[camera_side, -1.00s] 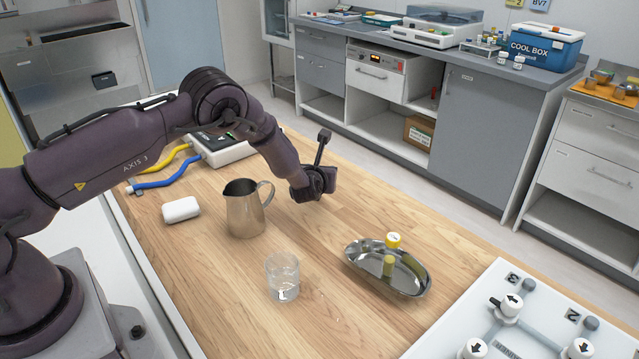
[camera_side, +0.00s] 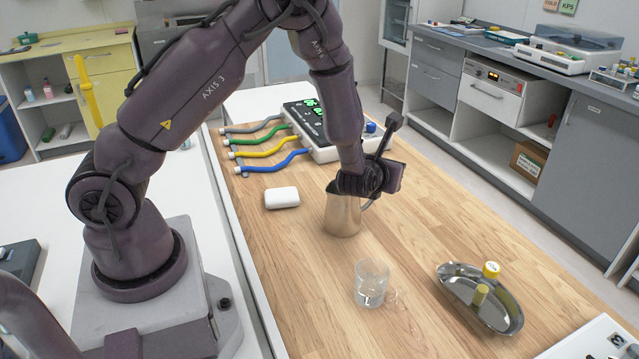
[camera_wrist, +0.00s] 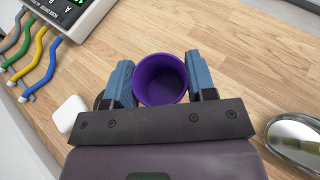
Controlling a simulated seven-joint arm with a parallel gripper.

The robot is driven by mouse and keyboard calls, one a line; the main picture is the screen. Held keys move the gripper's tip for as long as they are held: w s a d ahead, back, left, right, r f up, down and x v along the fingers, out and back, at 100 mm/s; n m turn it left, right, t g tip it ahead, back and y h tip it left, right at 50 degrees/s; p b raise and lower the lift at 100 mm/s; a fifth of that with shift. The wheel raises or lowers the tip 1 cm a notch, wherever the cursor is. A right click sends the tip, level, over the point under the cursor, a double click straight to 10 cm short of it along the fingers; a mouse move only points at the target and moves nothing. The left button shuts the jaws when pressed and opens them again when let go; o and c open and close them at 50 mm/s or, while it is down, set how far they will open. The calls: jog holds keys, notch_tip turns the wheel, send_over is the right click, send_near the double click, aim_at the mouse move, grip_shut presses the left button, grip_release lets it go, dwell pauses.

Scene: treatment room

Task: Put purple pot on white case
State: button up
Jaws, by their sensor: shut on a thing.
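The purple pot (camera_wrist: 160,92) is seen from above in the wrist view, round and open at the top. My gripper (camera_wrist: 161,76) has a blue-grey finger on each side of it and is shut on it. In the side view the gripper's body (camera_side: 372,180) is at the upper right of the metal jug (camera_side: 343,217), and the fingers and pot are hidden. I cannot tell whether the pot touches the table. The small white case (camera_side: 282,197) lies on the table to the left of the jug, and it shows at lower left in the wrist view (camera_wrist: 66,112).
A glass beaker (camera_side: 371,284) stands in front of the jug. A steel kidney dish (camera_side: 502,311) with yellow-capped vials lies to the right. A device (camera_side: 325,130) with coloured hoses is behind the case. The table in front of the case is clear.

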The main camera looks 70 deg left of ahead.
notch_tip(320, 180, up, 5)
jog(key=shift+f, duration=0.1)
jog(key=s+a+n+g+y, duration=0.35)
jog(key=s+a, duration=0.25)
jog(key=a, duration=0.4)
jog(key=n+g+y, duration=0.1)
jog(key=n+g, duration=0.6)
send_over(281, 193)
jog(key=shift+m, duration=0.25)
notch_tip(281, 193, down, 11)
jog(key=shift+r, duration=0.2)
jog(key=shift+f, duration=2.2)
jog(key=shift+f, duration=0.1)
jog(key=o, duration=0.9)
